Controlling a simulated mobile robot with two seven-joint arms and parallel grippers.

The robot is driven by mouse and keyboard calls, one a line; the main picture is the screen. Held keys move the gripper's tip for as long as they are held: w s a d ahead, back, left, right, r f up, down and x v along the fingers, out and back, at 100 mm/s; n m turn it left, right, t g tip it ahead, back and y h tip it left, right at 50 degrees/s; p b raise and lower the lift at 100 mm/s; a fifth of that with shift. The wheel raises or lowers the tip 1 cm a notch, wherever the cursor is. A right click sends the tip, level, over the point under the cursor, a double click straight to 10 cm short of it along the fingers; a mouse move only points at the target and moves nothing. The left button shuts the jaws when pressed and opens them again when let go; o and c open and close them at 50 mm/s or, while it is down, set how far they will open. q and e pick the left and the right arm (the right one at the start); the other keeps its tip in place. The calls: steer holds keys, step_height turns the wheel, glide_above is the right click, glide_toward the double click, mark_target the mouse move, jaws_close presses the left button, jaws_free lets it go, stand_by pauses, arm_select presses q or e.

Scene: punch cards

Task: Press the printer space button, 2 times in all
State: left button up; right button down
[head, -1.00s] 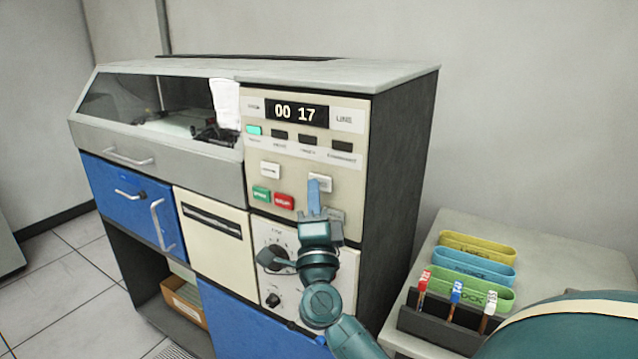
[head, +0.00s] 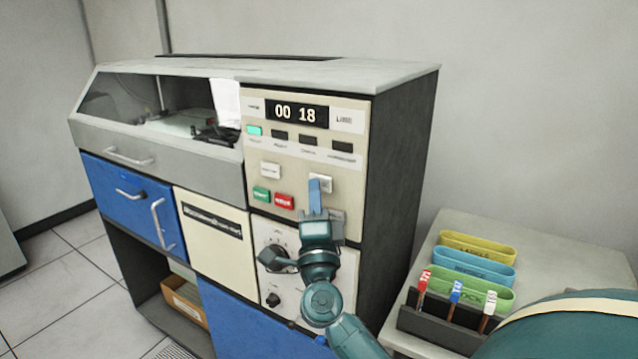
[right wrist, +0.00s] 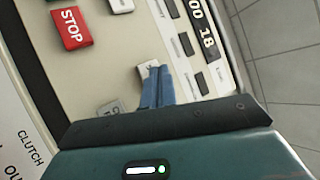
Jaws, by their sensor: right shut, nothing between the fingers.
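The printer's control panel (head: 352,160) is on the front of a large cabinet. Its display (head: 297,113) reads 00 18. A white button (head: 322,183), which I take for the space button by its place only, sits at the right of the panel; its label is hidden or too small to read. My right gripper (head: 315,184) is shut and empty, its blue fingertips at this button. In the right wrist view the fingertips (right wrist: 153,75) overlap the white button (right wrist: 147,67); I cannot tell whether they press it. My left gripper is not in view.
A green button (head: 261,194), a red STOP button (head: 284,201) and another white button (head: 270,170) are on the left. A grey button (right wrist: 110,108) lies below the fingers. Knobs (head: 275,299) are lower down. A side table with coloured bands (head: 478,245) stands right.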

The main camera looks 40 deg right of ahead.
steer(key=shift+s+a, duration=0.25)
steer(key=shift+a, duration=0.35)
steer(key=a, duration=0.1)
steer(key=s+a, duration=0.1)
steer(key=a, duration=0.1)
steer(key=s+a+p, duration=0.1)
steer(key=shift+a, duration=0.3)
stand_by(0.5)
stand_by(0.9)
stand_by(0.8)
